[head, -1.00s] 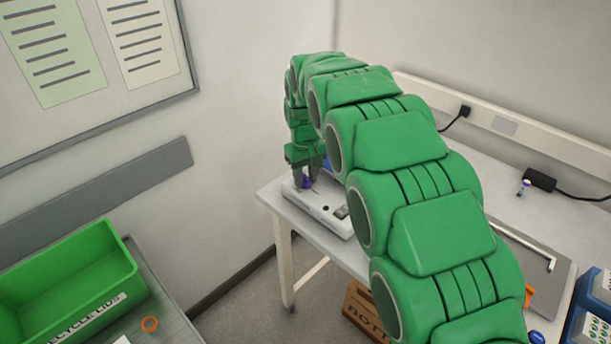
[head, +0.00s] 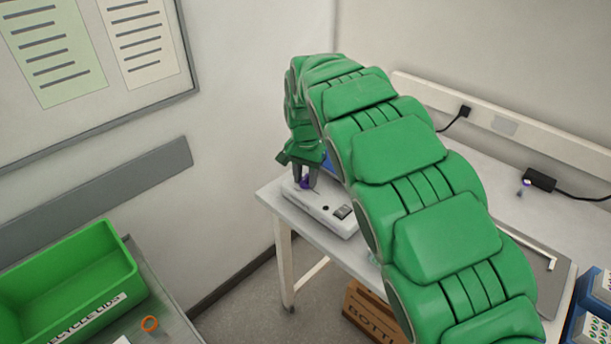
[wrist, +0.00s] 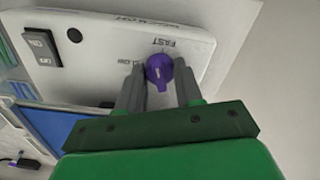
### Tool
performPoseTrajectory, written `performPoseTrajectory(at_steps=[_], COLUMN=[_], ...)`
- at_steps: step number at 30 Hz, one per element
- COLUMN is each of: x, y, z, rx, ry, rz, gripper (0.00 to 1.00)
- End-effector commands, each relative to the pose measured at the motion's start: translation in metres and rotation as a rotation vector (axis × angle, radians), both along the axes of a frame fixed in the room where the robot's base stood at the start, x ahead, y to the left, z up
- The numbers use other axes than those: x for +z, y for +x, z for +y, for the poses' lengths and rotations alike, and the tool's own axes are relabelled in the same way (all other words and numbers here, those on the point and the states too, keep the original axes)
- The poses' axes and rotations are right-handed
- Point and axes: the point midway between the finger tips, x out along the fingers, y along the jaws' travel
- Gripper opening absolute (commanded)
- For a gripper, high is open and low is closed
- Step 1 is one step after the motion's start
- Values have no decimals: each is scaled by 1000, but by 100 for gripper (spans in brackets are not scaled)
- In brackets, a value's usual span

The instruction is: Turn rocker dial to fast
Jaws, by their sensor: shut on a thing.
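The purple rocker dial (wrist: 160,70) sits on the front panel of the white rocker unit (wrist: 215,25), which shows in the head view (head: 322,208) near the table's left corner. The labels FAST and SLOW appear upside down beside the dial in the wrist view. My gripper (wrist: 159,75) is shut on the dial, one grey finger on each side. In the head view my gripper (head: 305,183) points down at the dial (head: 305,184).
A black rocker switch (wrist: 41,46) is on the same panel. A blue surface (wrist: 60,130) lies behind the unit. A black adapter (head: 540,179) with a cable lies on the table. A green bin (head: 70,270) stands at left, and a cardboard box (head: 372,312) is below the table.

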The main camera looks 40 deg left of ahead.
Motion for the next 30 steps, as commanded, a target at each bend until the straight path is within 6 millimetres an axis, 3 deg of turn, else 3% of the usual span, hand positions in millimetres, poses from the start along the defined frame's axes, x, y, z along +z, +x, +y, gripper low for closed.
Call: performPoseTrajectory(at_steps=[12,29,30], x=[-2,-2,-1], y=[-1,-1,-1], z=[-1,-1,-1], rx=[-191,-218,-217], ry=[-4,-4,-4], rz=[3,3,3], gripper=[5,5,40])
